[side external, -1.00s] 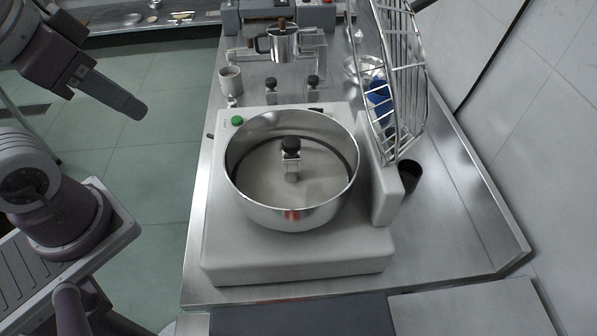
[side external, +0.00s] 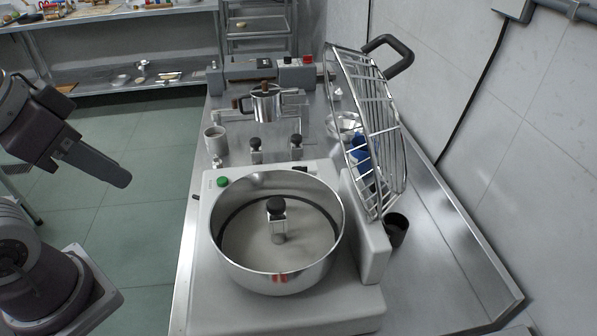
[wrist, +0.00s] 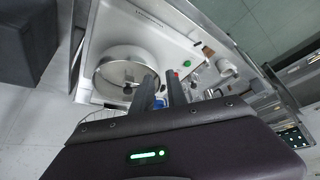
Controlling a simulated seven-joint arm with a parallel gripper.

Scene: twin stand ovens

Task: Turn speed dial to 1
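A white mixer (side external: 285,318) with a round steel bowl (side external: 326,250) stands on the steel counter, and both also show in the wrist view. A green button (side external: 222,182) is at its back left corner, and a small black control (side external: 311,170) is at its back edge behind the bowl. I cannot make out a numbered speed dial. My gripper (side external: 122,180) hangs in the air left of the mixer, apart from it. In the wrist view its two dark fingers (wrist: 161,76) are a little apart with nothing between them.
A wire guard (side external: 372,135) stands raised at the mixer's right. A cup (side external: 215,140), black-topped pieces (side external: 255,146) and a steel pot (side external: 267,104) stand behind. A dark cup (side external: 397,229) is at the right. Open floor (side external: 130,135) lies left of the counter.

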